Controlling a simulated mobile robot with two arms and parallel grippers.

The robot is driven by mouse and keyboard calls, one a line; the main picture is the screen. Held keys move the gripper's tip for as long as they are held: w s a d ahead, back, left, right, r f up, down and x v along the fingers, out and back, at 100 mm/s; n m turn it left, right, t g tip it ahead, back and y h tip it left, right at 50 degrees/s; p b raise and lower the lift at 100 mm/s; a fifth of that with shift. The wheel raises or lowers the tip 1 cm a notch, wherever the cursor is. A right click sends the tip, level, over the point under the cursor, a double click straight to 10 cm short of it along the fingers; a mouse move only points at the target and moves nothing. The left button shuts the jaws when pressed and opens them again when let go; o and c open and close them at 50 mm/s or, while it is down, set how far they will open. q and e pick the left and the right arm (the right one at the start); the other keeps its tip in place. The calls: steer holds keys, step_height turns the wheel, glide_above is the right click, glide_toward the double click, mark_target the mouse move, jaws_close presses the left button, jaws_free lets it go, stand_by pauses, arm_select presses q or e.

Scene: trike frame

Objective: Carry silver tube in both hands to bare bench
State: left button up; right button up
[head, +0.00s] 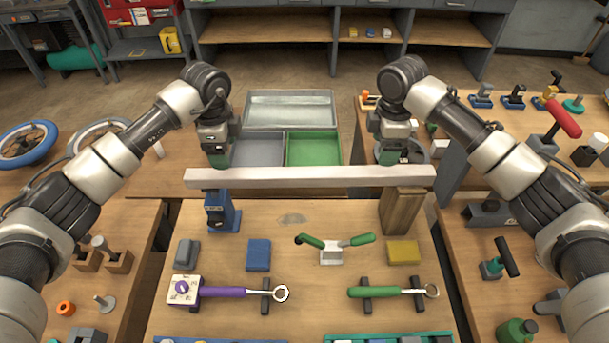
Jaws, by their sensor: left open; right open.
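The silver tube (310,177) is a long straight bar. It lies level across a blue stand (222,211) at its left and a wooden block (402,210) at its right, above the wooden bench (330,232). My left gripper (218,158) is open, just behind and above the tube near its left end. My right gripper (393,155) is open, just behind and above the tube near its right end. The tube partly hides the lower ends of both grippers, and I cannot tell whether they touch it.
Behind the tube are a grey tray (258,150), a green tray (313,149) and a larger metal tray (290,109). In front lie a purple-handled wrench (235,292), a green-handled wrench (385,292), a green-handled clamp (332,252), a blue block (258,255) and a yellow block (404,252). Side benches hold tools.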

mark_target(230, 173)
arm_select(q)
step_height(230, 173, down, 8)
steer(key=shift+f, duration=0.2)
arm_select(e)
step_height(230, 173, down, 8)
steer(key=shift+f, duration=0.25)
arm_select(q)
steer(key=shift+w+f, duration=0.1)
steer(key=shift+f, duration=0.55)
arm_select(e)
steer(key=shift+w+f, duration=0.1)
steer(key=shift+f, duration=0.5)
arm_select(q)
steer(key=shift+c, duration=0.3)
arm_select(e)
steer(key=shift+c, duration=0.3)
arm_select(q)
jaws_close()
arm_select(e)
jaws_close()
arm_select(q)
steer(key=shift+r, duration=0.1)
